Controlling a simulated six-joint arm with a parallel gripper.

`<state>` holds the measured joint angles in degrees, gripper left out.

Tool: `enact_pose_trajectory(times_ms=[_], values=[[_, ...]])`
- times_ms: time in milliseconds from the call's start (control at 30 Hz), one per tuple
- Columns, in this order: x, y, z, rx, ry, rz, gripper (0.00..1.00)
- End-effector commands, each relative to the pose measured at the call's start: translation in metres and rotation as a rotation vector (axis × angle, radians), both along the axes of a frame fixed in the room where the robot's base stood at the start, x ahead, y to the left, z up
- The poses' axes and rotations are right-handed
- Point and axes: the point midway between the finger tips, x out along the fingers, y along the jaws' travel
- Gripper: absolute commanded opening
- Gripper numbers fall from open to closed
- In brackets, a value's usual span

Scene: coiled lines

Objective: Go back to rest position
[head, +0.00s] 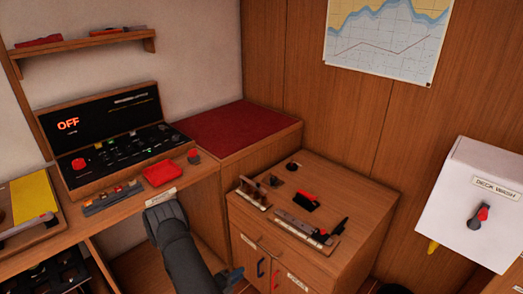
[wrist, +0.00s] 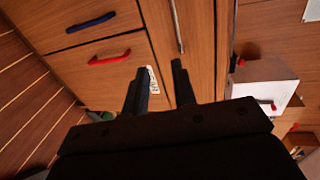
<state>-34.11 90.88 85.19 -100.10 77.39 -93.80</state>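My gripper (wrist: 158,86) shows in the wrist view with its two dark fingers apart and nothing between them. In the head view my gripper (head: 232,277) is low in the picture, in front of the wooden cabinet (head: 252,232), at the end of my grey arm. The cabinet's front, with a red handle (wrist: 109,58) and a blue handle (wrist: 91,22), lies beyond the fingers in the wrist view. I cannot tell how far the fingertips are from it.
An open control panel (head: 110,140) reading OFF and a red box (head: 160,173) are on the left bench. Tool racks (head: 305,228) stand on the cabinet top. A white DECK WASH box (head: 470,205) is on the right wall. A red cushion (head: 236,127) is behind.

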Motion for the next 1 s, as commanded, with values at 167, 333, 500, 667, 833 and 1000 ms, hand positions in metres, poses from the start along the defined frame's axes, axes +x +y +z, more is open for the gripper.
enact_pose_trajectory(times_ms=[167,333,500,667,833,1000], values=[[-0.022,0.022,0.000,-0.001,0.000,0.003,0.25],[-0.041,0.042,0.002,0.000,-0.001,0.003,0.25],[-0.060,0.061,0.008,-0.001,0.000,0.003,0.25],[-0.077,0.078,0.013,0.000,0.000,0.003,0.25],[-0.090,0.091,0.017,0.000,0.000,0.002,0.25],[-0.097,0.097,0.019,0.000,0.000,0.001,0.25]])
